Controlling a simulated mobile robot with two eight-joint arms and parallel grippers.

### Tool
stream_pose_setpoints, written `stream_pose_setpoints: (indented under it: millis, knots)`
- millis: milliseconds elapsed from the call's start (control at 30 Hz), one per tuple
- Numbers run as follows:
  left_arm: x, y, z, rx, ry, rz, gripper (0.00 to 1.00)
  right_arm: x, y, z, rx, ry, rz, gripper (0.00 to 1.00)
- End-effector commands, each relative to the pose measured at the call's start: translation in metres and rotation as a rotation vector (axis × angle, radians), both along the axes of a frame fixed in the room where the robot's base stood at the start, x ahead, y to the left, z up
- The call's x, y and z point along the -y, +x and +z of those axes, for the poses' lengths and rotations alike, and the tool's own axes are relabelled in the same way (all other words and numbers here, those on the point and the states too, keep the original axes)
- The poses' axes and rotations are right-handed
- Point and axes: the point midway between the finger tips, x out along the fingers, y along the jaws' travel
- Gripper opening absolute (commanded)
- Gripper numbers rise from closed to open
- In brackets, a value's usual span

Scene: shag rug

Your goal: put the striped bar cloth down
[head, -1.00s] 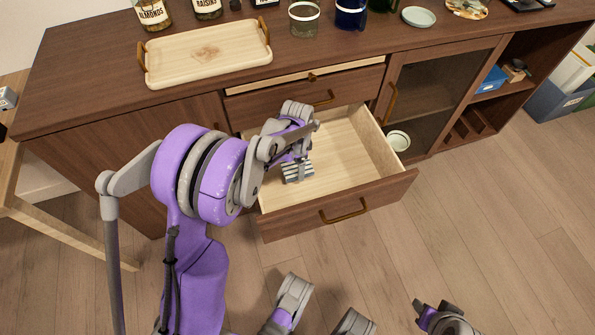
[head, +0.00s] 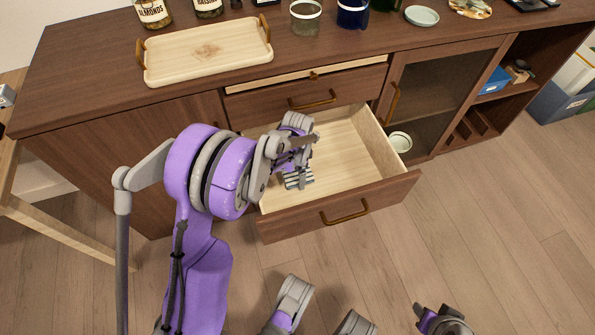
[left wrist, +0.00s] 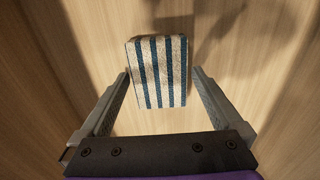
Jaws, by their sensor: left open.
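The striped bar cloth (left wrist: 158,72), folded, with blue and off-white stripes, lies on pale wood in the left wrist view. In the head view I cannot clearly make it out, as my left gripper covers that spot. My left gripper (head: 299,181) is inside the open drawer (head: 345,150). In the left wrist view its two fingers (left wrist: 158,105) are spread, one on each side of the cloth's near end, with gaps beside the cloth. My right gripper (head: 440,318) is partly in view at the bottom of the head view, over the floor; its jaws are unclear.
The drawer's walls and wooden front surround my left gripper. A wooden tray (head: 205,52) stands on the cabinet top (head: 95,70), with jars, glasses and a small dish (head: 421,16) behind and to the right. The drawer's right part is empty.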

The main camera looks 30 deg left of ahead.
Motion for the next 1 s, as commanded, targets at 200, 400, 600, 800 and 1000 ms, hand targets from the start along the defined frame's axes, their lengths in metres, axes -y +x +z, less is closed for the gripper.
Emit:
stream_pose_setpoints:
  millis: [200, 400, 600, 800, 1000]
  knots:
    - [0.000, 0.000, 0.029, 0.000, 0.000, 0.000, 1.00, 0.000, -0.002, 0.010, 0.002, 0.000, 0.000, 0.45]
    - [0.000, -0.001, 0.074, 0.001, 0.000, 0.000, 1.00, 0.000, -0.004, 0.025, 0.006, 0.000, 0.000, 0.45]
    - [0.000, 0.000, 0.108, 0.001, 0.001, 0.000, 1.00, 0.000, -0.005, 0.035, 0.009, 0.000, 0.000, 0.45]
    - [0.001, -0.002, 0.124, 0.003, 0.000, 0.004, 1.00, 0.000, -0.006, 0.039, 0.010, 0.000, 0.000, 0.45]
    - [0.021, -0.027, 0.149, 0.048, 0.007, 0.085, 1.00, 0.000, -0.006, 0.039, 0.010, 0.000, 0.000, 0.45]
